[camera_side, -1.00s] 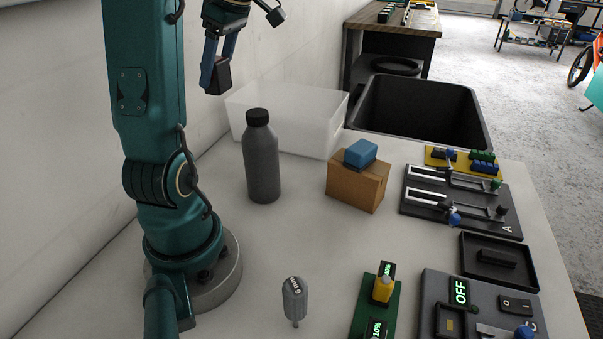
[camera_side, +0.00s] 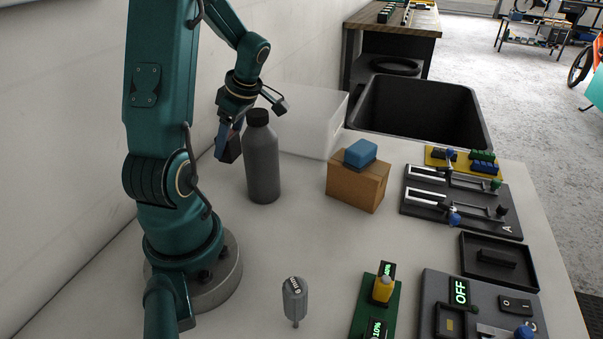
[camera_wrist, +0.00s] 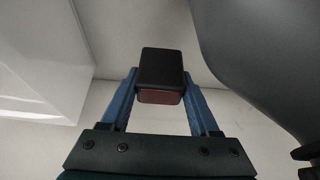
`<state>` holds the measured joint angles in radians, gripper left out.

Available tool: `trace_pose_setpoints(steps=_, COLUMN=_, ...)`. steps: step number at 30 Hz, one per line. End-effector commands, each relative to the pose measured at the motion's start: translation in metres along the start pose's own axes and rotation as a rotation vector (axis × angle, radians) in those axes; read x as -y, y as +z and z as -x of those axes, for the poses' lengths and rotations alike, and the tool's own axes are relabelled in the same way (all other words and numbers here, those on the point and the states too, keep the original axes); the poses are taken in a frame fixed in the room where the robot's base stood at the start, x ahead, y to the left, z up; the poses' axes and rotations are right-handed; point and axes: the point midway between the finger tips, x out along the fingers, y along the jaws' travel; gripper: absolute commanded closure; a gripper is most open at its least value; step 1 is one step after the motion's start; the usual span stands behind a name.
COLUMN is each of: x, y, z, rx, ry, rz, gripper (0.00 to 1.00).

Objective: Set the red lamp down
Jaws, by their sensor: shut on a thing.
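My gripper (camera_wrist: 160,100) is shut on the red lamp (camera_wrist: 160,97), a small block with a black body and a dull red face, held between the two blue fingers in the wrist view. In the side view my gripper (camera_side: 229,140) points down, with the dark lamp (camera_side: 230,151) at its tips. The lamp is left of the grey bottle, near the wall. The side view does not show clearly how high it is above the table.
The grey bottle (camera_side: 262,165) stands upright close to the right of my gripper; it also looms at the right in the wrist view (camera_wrist: 265,65). A white bin (camera_side: 310,120) stands behind. A cardboard box (camera_side: 356,187) with a blue block (camera_side: 360,153) is further right.

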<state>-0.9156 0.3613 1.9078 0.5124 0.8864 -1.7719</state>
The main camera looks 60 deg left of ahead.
Motion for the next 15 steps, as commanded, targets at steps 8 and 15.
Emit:
trace_pose_setpoints(steps=8, x=0.001, y=0.014, z=-0.034, rx=0.000, ry=-0.004, rz=-0.005, gripper=1.00)
trace_pose_setpoints(steps=15, x=0.000, y=0.016, z=-0.038, rx=0.001, ry=0.001, rz=-0.001, gripper=1.00)
